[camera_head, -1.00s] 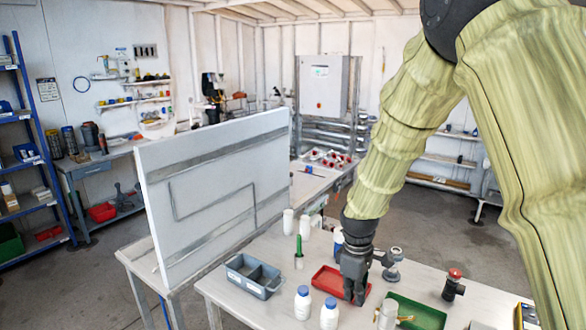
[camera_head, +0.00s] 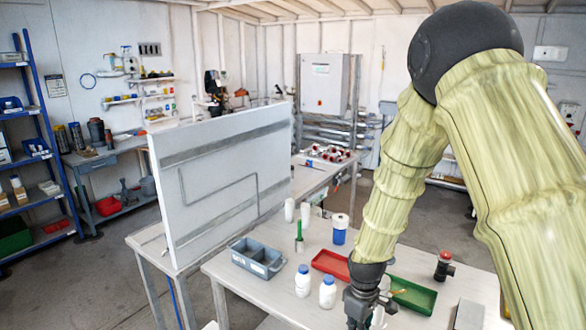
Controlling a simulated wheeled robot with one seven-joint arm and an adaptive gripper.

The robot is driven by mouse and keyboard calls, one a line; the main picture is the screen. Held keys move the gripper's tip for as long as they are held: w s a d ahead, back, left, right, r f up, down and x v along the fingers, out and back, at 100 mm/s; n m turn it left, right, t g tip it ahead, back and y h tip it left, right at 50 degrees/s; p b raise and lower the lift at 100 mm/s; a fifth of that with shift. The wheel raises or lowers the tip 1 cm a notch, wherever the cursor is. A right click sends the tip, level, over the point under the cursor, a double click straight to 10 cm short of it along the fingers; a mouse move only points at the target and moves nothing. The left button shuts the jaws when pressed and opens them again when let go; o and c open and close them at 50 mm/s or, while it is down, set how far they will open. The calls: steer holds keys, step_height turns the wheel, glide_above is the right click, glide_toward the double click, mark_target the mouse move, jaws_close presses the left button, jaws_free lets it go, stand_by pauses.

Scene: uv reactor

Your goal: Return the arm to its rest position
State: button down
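My arm, in a yellow-green sleeve, reaches down from the upper right. My gripper (camera_head: 360,318) is at the bottom edge of the picture, over the near part of the table (camera_head: 250,297), in front of the red tray (camera_head: 328,261). Its fingers are dark, small and partly cut off by the frame, so I cannot tell whether they are open or shut. I see no object clearly held in it.
Two white bottles (camera_head: 303,282) stand left of my gripper. A grey divided bin (camera_head: 257,259), a green tray (camera_head: 412,296), a blue-and-white container (camera_head: 340,230) and a red-topped dark fitting (camera_head: 444,266) are on the table. A white panel (camera_head: 225,180) stands behind left.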

steer(key=s+d+f+m+b, duration=0.1)
steer(key=s+f, duration=0.2)
steer(key=f, duration=0.3)
steer(key=s+f+m, duration=0.1)
steer(key=s+f, duration=0.3)
steer(key=f, duration=0.1)
steer(key=s+d+f+m+b, duration=0.1)
steer(key=s+f+m, duration=0.1)
steer(key=s+f, duration=0.3)
steer(key=s+d+f+m+b, duration=0.1)
steer(key=s+f, duration=0.5)
steer(key=s, duration=0.7)
steer(key=s+d+f+m+b, duration=0.1)
steer(key=s+f+m, duration=0.3)
steer(key=s, duration=0.5)
step_height(320, 180, down, 2)
steer(key=shift+s+d+f+m+b, duration=0.15)
steer(key=shift+d+f+m+b, duration=0.15)
steer(key=shift+d, duration=0.6)
steer(key=shift+a, duration=0.1)
